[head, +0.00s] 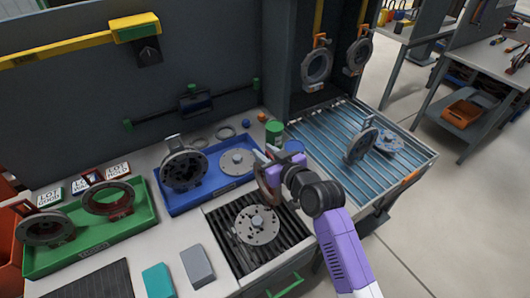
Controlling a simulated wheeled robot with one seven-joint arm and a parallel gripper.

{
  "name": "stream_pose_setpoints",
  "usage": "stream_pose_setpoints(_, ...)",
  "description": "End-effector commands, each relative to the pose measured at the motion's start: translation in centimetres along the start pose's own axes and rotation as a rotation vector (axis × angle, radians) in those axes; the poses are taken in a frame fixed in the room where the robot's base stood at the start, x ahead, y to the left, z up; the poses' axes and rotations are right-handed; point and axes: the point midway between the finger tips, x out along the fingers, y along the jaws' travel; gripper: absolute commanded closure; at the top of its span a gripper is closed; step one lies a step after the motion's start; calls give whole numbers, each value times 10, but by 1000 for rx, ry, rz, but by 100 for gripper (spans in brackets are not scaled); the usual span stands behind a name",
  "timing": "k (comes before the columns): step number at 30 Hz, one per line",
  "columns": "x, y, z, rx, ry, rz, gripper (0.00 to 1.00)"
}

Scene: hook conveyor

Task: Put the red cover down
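The red cover (265,190), a reddish-brown disc seen nearly edge-on, hangs tilted at the end of my arm. My gripper (272,168) appears shut on its upper part and holds it above the counter, between the blue tray and the black slatted bed. The fingertips are small and partly hidden by the wrist. A grey round plate with holes (257,225) lies on the black slatted bed (227,246), just below and left of the held cover.
The blue tray (186,209) holds a grey housing (184,165) and a disc (237,162). Grey (197,264) and teal blocks (158,281) stand in front. A roller conveyor (340,150) with parts lies right, below hanging hooks.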

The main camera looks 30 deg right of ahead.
Motion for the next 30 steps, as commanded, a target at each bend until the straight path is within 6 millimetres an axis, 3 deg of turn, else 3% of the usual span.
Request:
stream_pose_setpoints(7, -8, 0, -2, 0, 0, 0, 71)
stream_pose_setpoints(21, -96, 1, -1, 0, 0, 2, 71)
stream_pose_setpoints(30, -120, 0, -3, 0, 0, -1, 71)
